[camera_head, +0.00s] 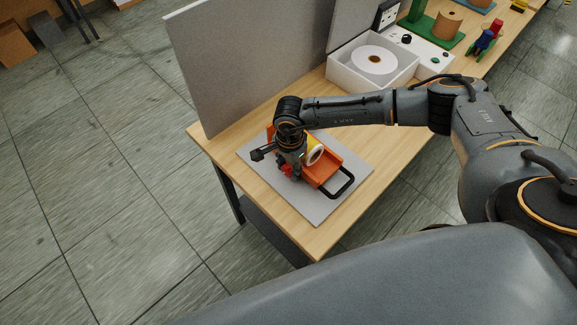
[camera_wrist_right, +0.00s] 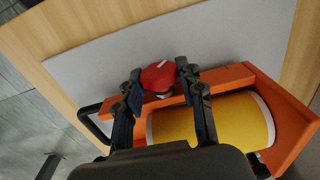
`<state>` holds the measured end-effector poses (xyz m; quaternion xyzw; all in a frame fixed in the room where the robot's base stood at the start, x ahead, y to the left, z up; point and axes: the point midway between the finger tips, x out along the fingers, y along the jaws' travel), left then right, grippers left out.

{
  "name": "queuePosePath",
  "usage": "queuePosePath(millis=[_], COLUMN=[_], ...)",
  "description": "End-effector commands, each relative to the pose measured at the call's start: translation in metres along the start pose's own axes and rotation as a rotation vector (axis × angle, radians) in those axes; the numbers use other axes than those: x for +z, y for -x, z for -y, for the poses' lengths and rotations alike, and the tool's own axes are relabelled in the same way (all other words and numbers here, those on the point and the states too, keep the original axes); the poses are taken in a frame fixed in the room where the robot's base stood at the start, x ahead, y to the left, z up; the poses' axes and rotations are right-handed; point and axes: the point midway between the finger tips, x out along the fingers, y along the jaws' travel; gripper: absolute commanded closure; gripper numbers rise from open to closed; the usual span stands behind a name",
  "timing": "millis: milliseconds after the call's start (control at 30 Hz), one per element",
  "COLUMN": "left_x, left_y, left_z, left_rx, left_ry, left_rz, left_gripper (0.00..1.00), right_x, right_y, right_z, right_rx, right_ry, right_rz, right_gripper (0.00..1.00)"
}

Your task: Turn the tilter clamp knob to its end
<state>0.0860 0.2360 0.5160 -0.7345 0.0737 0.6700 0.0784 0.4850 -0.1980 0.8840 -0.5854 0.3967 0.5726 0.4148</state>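The tilter is an orange frame (camera_head: 329,184) with a black handle loop and a yellow roll (camera_wrist_right: 215,122) with white end rims. It lies on a grey mat (camera_head: 321,213) at the table's near corner. Its round red clamp knob (camera_wrist_right: 159,77), with a white mark on top, stands on the frame's side and partly shows in the head view (camera_head: 287,170). My right gripper (camera_wrist_right: 158,82) reaches down over it, one finger on each side. The knob fills the gap between the fingertips; the exact contact is hard to see. My left gripper is not in view.
A grey upright panel (camera_head: 260,65) stands along the table's far left side. A white box (camera_head: 345,76) with a white disc stands farther back, with coloured devices beyond. The table edge (camera_head: 255,205) is close to the mat. The mat in front of the tilter is clear.

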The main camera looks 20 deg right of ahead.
Motion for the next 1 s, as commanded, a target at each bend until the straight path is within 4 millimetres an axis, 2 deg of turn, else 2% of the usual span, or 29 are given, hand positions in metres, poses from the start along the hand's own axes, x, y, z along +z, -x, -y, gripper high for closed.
queuePosePath(millis=[33, 100, 333, 533, 767, 1000], left_x=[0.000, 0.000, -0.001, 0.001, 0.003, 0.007], left_y=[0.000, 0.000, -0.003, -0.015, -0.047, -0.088], left_z=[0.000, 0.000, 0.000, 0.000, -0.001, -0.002], left_rx=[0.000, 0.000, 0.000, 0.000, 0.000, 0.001], left_ry=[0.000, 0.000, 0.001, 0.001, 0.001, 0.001], left_rz=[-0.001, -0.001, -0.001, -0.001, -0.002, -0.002], left_gripper=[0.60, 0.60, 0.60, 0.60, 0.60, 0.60], right_x=[0.000, 0.000, 0.000, -0.001, -0.001, -0.001], right_y=[0.000, 0.000, -0.001, -0.004, -0.008, -0.010], right_z=[0.000, 0.000, 0.000, -0.002, -0.005, -0.006], right_rx=[-0.001, -0.001, -0.016, -0.090, -0.249, -0.400], right_ry=[0.000, 0.000, 0.001, 0.001, 0.001, 0.001], right_rz=[0.000, 0.000, 0.000, 0.001, 0.001, 0.000], right_gripper=[0.81, 0.93, 0.93, 0.93, 0.93, 0.93])
